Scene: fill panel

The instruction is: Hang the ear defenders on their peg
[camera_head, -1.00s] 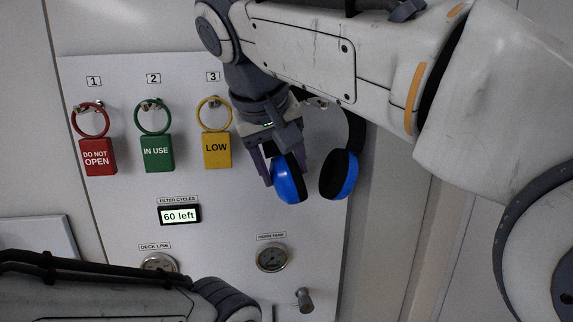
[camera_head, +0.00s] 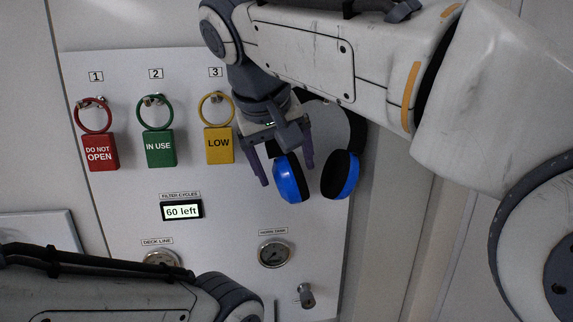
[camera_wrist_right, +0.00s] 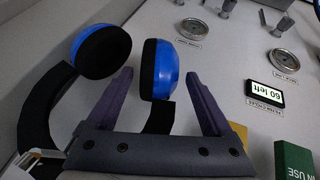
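The ear defenders have two blue cups with black pads; one cup (camera_head: 291,178) is just below my right gripper and the other (camera_head: 341,176) is to its right. Their black headband (camera_head: 356,128) curves up behind my right arm. My right gripper (camera_head: 283,166) is open, its fingers spread. In the right wrist view one blue cup (camera_wrist_right: 160,70) shows between and beyond the fingertips, and the headband (camera_wrist_right: 40,105) runs down to the left, close to a pale metal fitting (camera_wrist_right: 36,160), perhaps the peg. Contact there is unclear. My left gripper is out of view.
A red tag (camera_head: 100,151), a green tag (camera_head: 160,149) and a yellow tag (camera_head: 219,145) hang from rings on numbered hooks. A display (camera_head: 181,210), a gauge (camera_head: 274,254) and a knob (camera_head: 306,296) are lower on the panel. My left arm crosses the lower left.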

